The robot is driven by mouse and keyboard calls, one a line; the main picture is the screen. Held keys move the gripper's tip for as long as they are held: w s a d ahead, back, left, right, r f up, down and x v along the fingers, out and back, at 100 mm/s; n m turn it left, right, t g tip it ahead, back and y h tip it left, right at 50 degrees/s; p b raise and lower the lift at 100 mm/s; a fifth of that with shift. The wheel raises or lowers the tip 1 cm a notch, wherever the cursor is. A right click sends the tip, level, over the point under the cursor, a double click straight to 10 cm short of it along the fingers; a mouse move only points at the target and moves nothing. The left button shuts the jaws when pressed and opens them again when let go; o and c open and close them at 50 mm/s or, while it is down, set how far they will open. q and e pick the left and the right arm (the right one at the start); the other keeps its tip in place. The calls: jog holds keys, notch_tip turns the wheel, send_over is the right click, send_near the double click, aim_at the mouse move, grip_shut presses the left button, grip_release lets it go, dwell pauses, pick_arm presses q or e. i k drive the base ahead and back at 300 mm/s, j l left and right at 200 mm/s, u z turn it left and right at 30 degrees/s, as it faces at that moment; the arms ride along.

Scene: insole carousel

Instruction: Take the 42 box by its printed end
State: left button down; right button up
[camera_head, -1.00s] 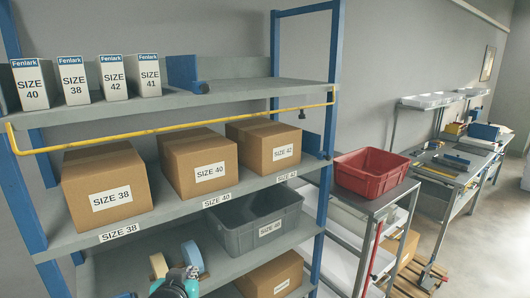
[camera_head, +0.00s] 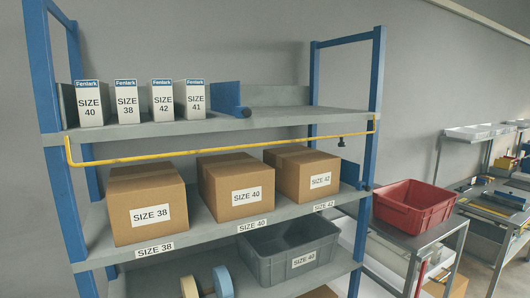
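A narrow white box (camera_head: 163,101) with a blue Fenlark band and "SIZE 42" on its front end stands upright on the top shelf (camera_head: 290,116). It is third from the left, between the SIZE 38 box (camera_head: 126,102) and the SIZE 41 box (camera_head: 195,99). The SIZE 40 box (camera_head: 89,104) is at the left. A brown carton labelled SIZE 42 (camera_head: 311,176) sits at the right of the middle shelf (camera_head: 193,229). Neither of my grippers is in view.
A yellow bar (camera_head: 215,152) runs below the top shelf's front edge. Cartons SIZE 38 (camera_head: 147,203) and SIZE 40 (camera_head: 237,187) share the middle shelf. Below are a grey SIZE 40 bin (camera_head: 285,262) and tape rolls (camera_head: 223,283). A red bin (camera_head: 412,207) stands right.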

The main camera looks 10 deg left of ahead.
aim_at(160, 92)
jog(key=j+u, duration=0.35)
jog(key=i+j+u, duration=0.2)
jog(key=j+u, duration=0.15)
